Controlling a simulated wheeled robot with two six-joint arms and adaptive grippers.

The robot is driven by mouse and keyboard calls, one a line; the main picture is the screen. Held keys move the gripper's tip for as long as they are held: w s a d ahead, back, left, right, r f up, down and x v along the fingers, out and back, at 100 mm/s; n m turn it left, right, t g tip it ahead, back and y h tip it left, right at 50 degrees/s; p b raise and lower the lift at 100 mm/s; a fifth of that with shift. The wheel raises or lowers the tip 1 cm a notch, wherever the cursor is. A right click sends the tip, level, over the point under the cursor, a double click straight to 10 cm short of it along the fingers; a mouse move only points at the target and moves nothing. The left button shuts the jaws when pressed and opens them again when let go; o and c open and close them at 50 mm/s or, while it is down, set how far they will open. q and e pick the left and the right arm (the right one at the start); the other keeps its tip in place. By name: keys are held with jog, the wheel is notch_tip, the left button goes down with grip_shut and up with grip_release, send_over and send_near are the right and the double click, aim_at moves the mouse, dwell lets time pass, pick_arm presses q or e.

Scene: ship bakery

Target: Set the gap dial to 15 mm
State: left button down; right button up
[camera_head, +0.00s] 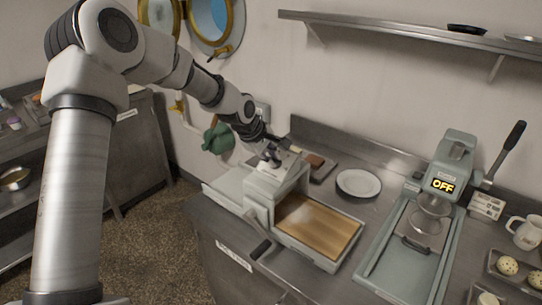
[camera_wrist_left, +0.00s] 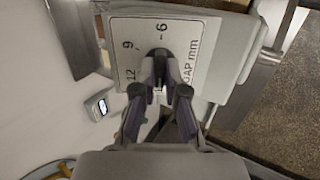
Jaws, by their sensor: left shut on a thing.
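The gap dial plate (camera_wrist_left: 193,52) is pale, with the lettering "GAP mm" and the marks 6, 9 and 12 visible in the left wrist view. Its dark round knob (camera_wrist_left: 158,55) sits in the middle, partly covered by my fingers. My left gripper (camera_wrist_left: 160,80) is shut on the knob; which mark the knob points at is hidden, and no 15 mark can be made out. In the head view my left gripper (camera_head: 268,150) reaches down onto the top of the pale green roller machine (camera_head: 262,187). My right gripper is not in view.
A wooden board (camera_head: 318,226) lies in the machine's bed, and a crank handle (camera_head: 258,238) sticks out in front. A white plate (camera_head: 358,183) lies behind. A press with an "OFF" display (camera_head: 443,185) stands right. A wall shelf (camera_head: 400,30) hangs above.

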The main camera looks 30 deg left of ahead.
pick_arm(q)
jog(key=shift+s+f, duration=0.15)
jog(key=shift+f, duration=0.1)
jog(key=c, duration=1.4)
grip_release()
jog(key=shift+o, duration=0.9)
jog(key=shift+w, duration=0.2)
jog(key=shift+r, duration=0.2)
jog(key=v, duration=1.1)
jog(key=shift+s+r, duration=0.25)
jog(key=shift+a, duration=0.15)
jog(key=shift+s, duration=0.1)
